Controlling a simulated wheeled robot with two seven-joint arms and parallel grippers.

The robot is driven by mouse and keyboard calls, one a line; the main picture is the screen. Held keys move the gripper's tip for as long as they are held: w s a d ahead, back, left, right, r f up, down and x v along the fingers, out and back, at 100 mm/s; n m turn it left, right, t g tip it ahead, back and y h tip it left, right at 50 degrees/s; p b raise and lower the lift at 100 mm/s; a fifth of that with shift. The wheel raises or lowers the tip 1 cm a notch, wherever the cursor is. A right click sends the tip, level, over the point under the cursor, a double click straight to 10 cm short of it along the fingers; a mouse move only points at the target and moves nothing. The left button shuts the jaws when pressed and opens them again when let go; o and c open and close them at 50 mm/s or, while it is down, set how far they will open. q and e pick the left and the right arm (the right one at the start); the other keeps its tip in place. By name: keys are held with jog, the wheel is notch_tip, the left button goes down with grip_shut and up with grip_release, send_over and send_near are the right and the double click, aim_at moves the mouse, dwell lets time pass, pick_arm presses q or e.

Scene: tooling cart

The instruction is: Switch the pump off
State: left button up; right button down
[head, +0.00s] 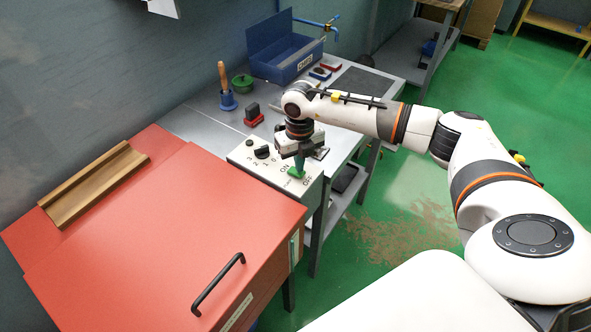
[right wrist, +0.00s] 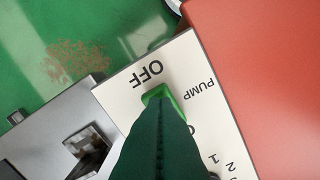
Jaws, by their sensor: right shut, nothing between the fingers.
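The white control panel (head: 258,168) stands between the red cabinet and the grey bench. It bears a dark knob and the words ON and OFF. In the right wrist view the panel (right wrist: 205,130) shows OFF and PUMP. A bright green switch (right wrist: 160,93) sits beside OFF; in the head view the green switch (head: 296,173) is partly covered. My right gripper (head: 299,168) is shut, empty, pointing down at the switch. In the right wrist view its dark fingers (right wrist: 157,112) hide part of the switch. I cannot tell whether they touch it or which way it is set. My left gripper is out of view.
A red cabinet (head: 170,230) with a black handle (head: 218,284) is at the front left. On the bench (head: 200,122) stand a blue toolbox (head: 285,62), a green pot (head: 242,82) and a wooden-handled tool in a blue holder (head: 227,98). The green floor at right looks clear.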

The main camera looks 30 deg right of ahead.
jog(key=shift+f+b, duration=0.3)
jog(key=shift+f, duration=0.2)
jog(key=shift+r+p, duration=2.3)
jog(key=shift+r, duration=1.3)
jog(key=shift+f, duration=0.1)
